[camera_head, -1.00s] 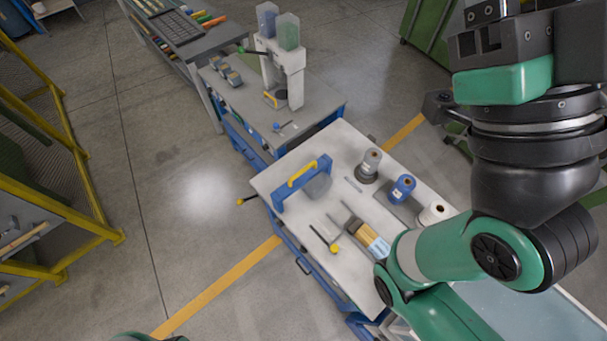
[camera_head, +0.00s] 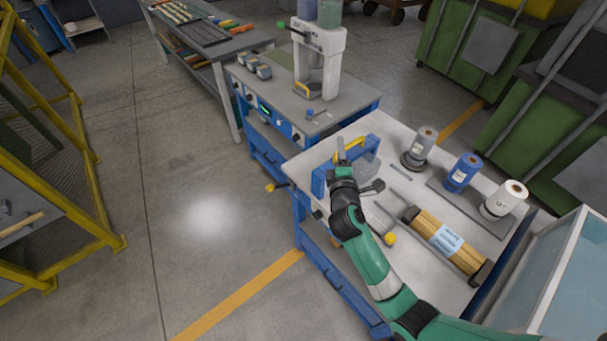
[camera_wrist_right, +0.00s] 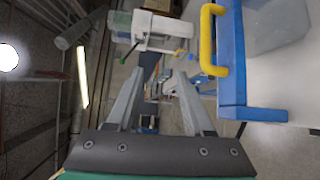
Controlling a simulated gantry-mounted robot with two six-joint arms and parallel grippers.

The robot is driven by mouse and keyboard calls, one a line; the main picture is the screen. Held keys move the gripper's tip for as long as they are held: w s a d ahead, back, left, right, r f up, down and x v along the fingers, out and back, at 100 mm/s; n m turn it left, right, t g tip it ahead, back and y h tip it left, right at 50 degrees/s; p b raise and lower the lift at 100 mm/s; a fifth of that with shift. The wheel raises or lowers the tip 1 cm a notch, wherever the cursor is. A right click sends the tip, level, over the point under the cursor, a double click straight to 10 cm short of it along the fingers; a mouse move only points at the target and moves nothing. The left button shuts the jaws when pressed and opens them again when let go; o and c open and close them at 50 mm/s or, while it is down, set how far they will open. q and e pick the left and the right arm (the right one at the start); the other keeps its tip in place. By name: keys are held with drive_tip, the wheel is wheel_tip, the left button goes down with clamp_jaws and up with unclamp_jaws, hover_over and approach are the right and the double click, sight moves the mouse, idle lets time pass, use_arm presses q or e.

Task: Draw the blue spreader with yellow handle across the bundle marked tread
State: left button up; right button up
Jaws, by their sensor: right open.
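The blue spreader (camera_head: 318,182) stands on the white worktop near its left edge, with its yellow handle (camera_head: 351,146) on top. My right gripper (camera_head: 341,153) is at the spreader, partly covering it in the head view. In the right wrist view the open, empty jaws (camera_wrist_right: 163,82) lie left of the yellow handle (camera_wrist_right: 208,45) and the blue frame (camera_wrist_right: 233,95), with the handle not between the fingers. A bundle of wooden rods (camera_head: 464,259) with a light blue label lies on the worktop between dark end holders; its print is too small to read. My left gripper is out of view.
Grey, blue and white rolls (camera_head: 461,172) stand along the worktop's back right. A yellow-ended tool (camera_head: 389,239) lies near the front edge. A dispenser stand (camera_head: 318,60) is on the bench beyond. A glass-sided box (camera_head: 565,270) stands at the right.

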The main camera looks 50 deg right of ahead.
drive_tip(key=g+b, duration=0.1)
drive_tip(key=b, duration=0.1)
approach(351, 144)
drive_tip(key=a+f, duration=0.1)
drive_tip(key=a, duration=0.1)
drive_tip(key=shift+m, duration=0.3)
drive_tip(key=b+x, duration=0.1)
drive_tip(key=x, duration=0.2)
drive_tip(key=b+x, duration=0.1)
drive_tip(key=x, duration=0.3)
drive_tip(key=b+x, duration=0.1)
drive_tip(key=x, duration=0.3)
drive_tip(key=shift+s+d+r+b, duration=0.1)
drive_tip(key=shift+s+d+b, duration=0.25)
drive_tip(key=shift+d, duration=0.05)
drive_tip(key=shift+w+d, duration=0.2)
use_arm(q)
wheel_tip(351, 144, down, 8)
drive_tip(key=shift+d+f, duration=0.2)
use_arm(e)
clamp_jaws()
drive_tip(key=shift+r, duration=0.1)
